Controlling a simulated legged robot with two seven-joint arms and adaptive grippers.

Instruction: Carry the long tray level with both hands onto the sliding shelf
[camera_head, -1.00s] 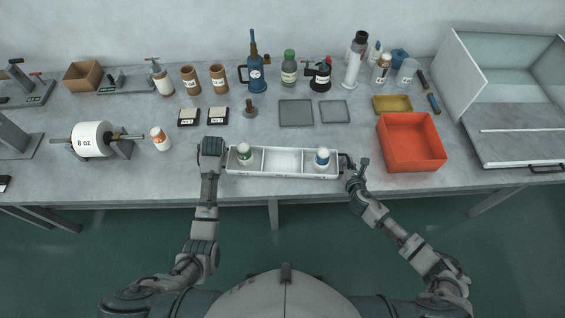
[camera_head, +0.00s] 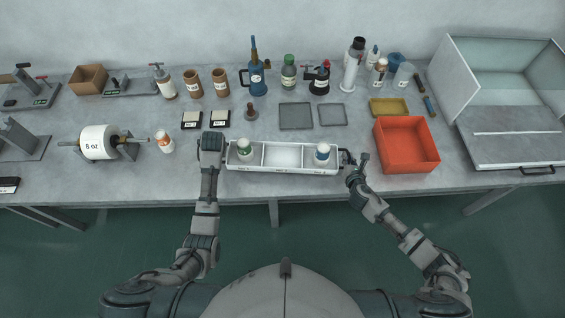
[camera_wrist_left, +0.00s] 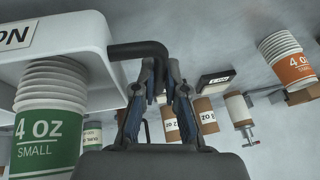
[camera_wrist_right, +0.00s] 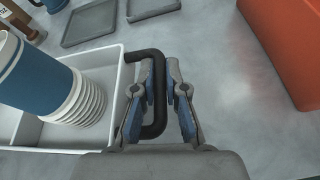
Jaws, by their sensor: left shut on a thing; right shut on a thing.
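The long white tray (camera_head: 283,170) lies lengthwise near the bench's front edge and looks level; I cannot tell its height above the bench. It has three compartments. A green-labelled cup stack (camera_head: 245,151) is in the left one, a blue cup stack (camera_head: 322,154) in the right one, and the middle is empty. My left gripper (camera_wrist_left: 158,85) is shut on the tray's dark left handle (camera_wrist_left: 135,50). My right gripper (camera_wrist_right: 156,85) is shut on the dark right handle (camera_wrist_right: 159,108). The sliding shelf (camera_head: 515,151) with its front handle is at the far right.
A red-orange bin (camera_head: 406,145) stands between the tray and the shelf. A white-walled enclosure (camera_head: 475,75) is around the shelf. Two flat grey trays (camera_head: 296,116), bottles and tools stand behind the tray. A roll marked 8 oz (camera_head: 97,143) is at left.

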